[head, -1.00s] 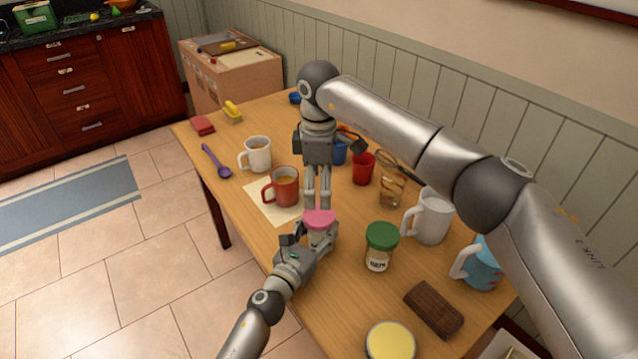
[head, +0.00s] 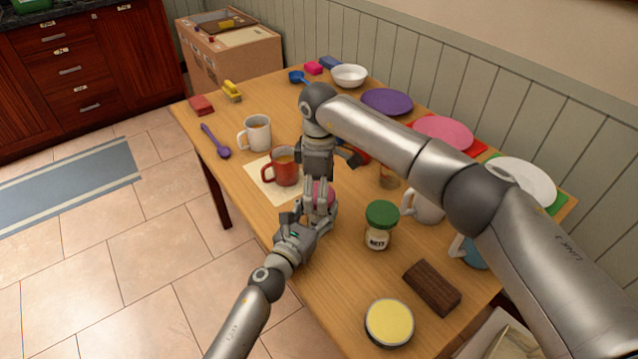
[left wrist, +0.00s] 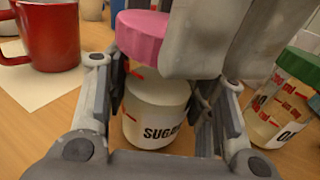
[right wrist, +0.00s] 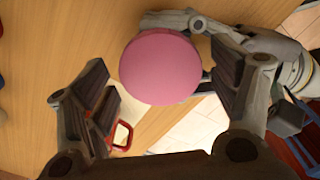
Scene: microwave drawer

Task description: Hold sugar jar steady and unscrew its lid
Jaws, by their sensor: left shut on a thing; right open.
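The sugar jar (left wrist: 157,110) is a cream jar labelled SUGAR with a pink lid (left wrist: 141,36). It stands upright on the table between the fingers of my left gripper (left wrist: 165,105), which is shut on its body. In the head view my left gripper (head: 312,222) is low at the jar, and the pink lid (head: 322,192) is partly hidden by my right gripper (head: 317,190). My right gripper is open above the jar. In the right wrist view the lid (right wrist: 160,66) lies between its open fingers (right wrist: 163,92), with gaps beside it.
A red mug (head: 281,170) and a white mug (head: 256,134) stand left of the jar. A green-lidded jar (head: 380,225) stands close on the right, with a brown block (head: 432,287) and a yellow-topped tin (head: 389,322) nearer. Plates (head: 443,132) lie along the wall.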

